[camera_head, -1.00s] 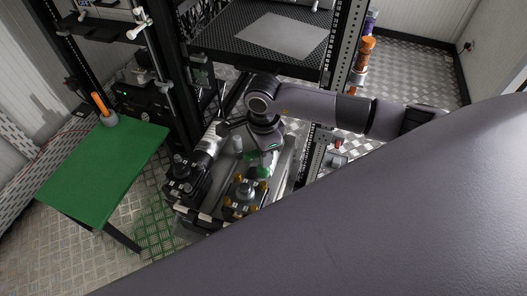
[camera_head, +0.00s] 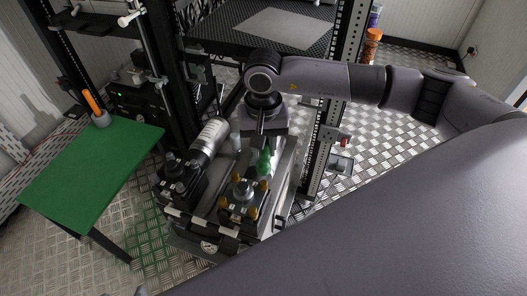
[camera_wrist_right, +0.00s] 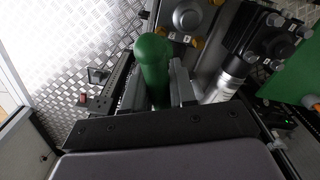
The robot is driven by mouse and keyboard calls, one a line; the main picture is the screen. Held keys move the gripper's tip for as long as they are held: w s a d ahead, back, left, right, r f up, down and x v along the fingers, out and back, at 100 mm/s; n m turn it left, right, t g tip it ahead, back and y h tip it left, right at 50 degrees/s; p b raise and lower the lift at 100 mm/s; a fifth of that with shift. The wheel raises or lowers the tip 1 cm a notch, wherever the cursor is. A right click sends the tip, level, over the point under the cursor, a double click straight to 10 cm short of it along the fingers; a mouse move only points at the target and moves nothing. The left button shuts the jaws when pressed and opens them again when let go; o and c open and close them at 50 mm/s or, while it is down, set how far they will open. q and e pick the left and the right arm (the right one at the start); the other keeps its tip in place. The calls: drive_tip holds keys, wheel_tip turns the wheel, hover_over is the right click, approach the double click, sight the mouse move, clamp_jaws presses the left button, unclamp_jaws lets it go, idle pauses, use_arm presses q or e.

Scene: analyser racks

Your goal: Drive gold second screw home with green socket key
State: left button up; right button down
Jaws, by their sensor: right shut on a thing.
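The green socket key (camera_head: 264,161) hangs from my right gripper (camera_head: 266,142), which is shut on it. In the right wrist view, the key (camera_wrist_right: 153,66) rises between the two fingers (camera_wrist_right: 156,88). The key is above the right-hand black block (camera_head: 243,196), beside its back right corner. Gold screw heads sit around that block, one at the back left (camera_head: 237,177) and one at the right (camera_head: 263,185). Two gold heads also show in the wrist view, one of them here (camera_wrist_right: 197,42). I cannot tell which is the second screw. The key's lower tip appears apart from them. My left gripper is not visible.
A silver cylinder (camera_head: 209,136) and another black block (camera_head: 177,180) stand left of the work block. Rack posts (camera_head: 335,110) rise behind and to the right. A green table (camera_head: 95,165) with an orange-handled tool (camera_head: 95,106) is at the left.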

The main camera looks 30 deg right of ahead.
drive_tip(key=n, duration=0.1)
drive_tip(key=n+b, duration=0.1)
drive_tip(key=shift+f+n, duration=0.2)
drive_tip(key=shift+n, duration=0.1)
drive_tip(key=shift+n+b, duration=0.9)
drive_tip(key=shift+n, duration=0.2)
drive_tip(key=shift+n+b, duration=0.65)
drive_tip(key=shift+n, duration=0.55)
drive_tip(key=shift+n+b, duration=0.3)
drive_tip(key=shift+n, duration=0.2)
drive_tip(key=shift+n+b, duration=0.3)
drive_tip(key=shift+n, duration=0.2)
wheel_tip(320, 180, down, 3)
drive_tip(key=shift+r+b, duration=0.1)
drive_tip(key=shift+b, duration=1.15)
drive_tip(key=shift+f+b, duration=0.45)
drive_tip(key=shift+f, duration=0.15)
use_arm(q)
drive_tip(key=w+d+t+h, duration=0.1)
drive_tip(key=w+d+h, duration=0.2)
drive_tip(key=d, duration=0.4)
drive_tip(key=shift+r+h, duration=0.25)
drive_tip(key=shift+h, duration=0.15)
use_arm(e)
drive_tip(key=shift+f, duration=0.15)
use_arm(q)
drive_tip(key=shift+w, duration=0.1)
